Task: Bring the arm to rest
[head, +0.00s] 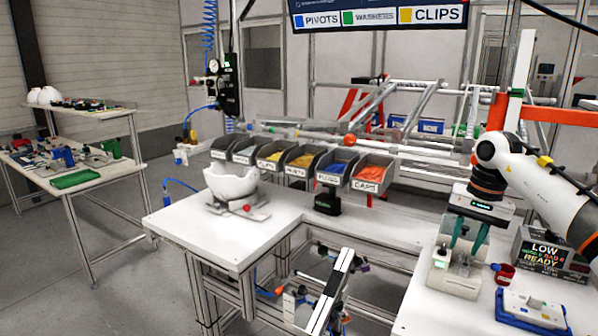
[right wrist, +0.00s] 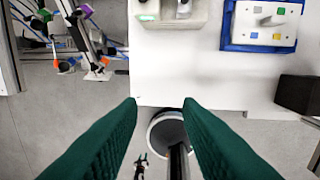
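My right arm comes in from the right in the head view. Its gripper (head: 463,250) points down over the right-hand white table, in front of a pale block-shaped fixture (head: 452,278) in the picture. In the right wrist view its two green fingers (right wrist: 160,110) stand wide apart with nothing between them, over the table's edge and the grey floor. My left arm and gripper do not show.
A white helmet shell (head: 230,184) sits on a stand on the middle table. Several part bins (head: 330,168) line its back.

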